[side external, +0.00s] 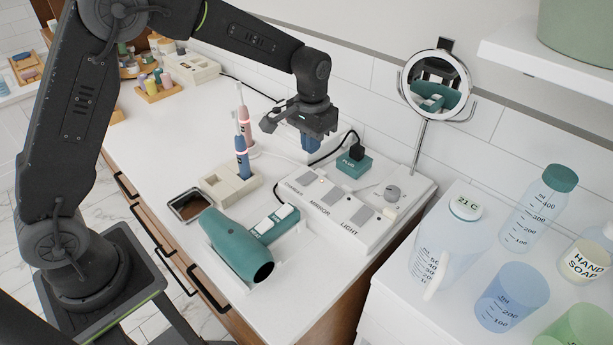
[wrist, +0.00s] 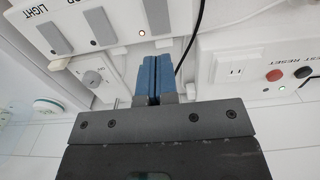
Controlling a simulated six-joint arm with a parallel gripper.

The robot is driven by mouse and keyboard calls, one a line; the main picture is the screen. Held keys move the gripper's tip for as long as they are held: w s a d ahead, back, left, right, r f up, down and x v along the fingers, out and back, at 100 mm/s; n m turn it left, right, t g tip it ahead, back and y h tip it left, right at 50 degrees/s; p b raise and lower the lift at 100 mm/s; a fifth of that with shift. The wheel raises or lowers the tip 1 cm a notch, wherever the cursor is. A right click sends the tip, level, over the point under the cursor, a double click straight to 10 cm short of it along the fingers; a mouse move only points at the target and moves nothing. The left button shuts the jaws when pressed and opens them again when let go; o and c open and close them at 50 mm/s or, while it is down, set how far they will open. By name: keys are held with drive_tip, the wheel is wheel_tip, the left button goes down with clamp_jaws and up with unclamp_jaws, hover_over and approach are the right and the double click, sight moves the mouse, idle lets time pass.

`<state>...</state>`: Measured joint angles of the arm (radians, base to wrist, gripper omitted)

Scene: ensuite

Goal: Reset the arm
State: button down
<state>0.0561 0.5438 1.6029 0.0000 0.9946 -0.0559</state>
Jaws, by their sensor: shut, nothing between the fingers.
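My gripper (side external: 311,143) hangs over the back of the white counter, behind the switch panel, in the side external view. Its blue fingers are shut together with nothing between them, and they also show in the wrist view (wrist: 152,80). The fingers are apart from the teal plug block (side external: 354,165), which lies to their right on the panel. My arm is bent, reaching from the left over the counter.
The white switch panel (side external: 322,222) bears labelled switches and a knob. A teal hair dryer (side external: 232,243), a toothbrush stand (side external: 232,187) and a round mirror (side external: 435,85) are nearby. A jug (side external: 440,250) and bottles stand at right. A socket box (wrist: 240,70) shows in the wrist view.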

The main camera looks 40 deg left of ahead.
drive_tip(key=s+a+r+t, duration=0.2)
drive_tip(key=s+r+t, duration=0.1)
drive_tip(key=s+r, duration=0.95)
drive_tip(key=s+r+t, duration=0.1)
drive_tip(key=s+t, duration=0.1)
drive_tip(key=s, duration=1.2)
drive_tip(key=shift+a+t, duration=0.3)
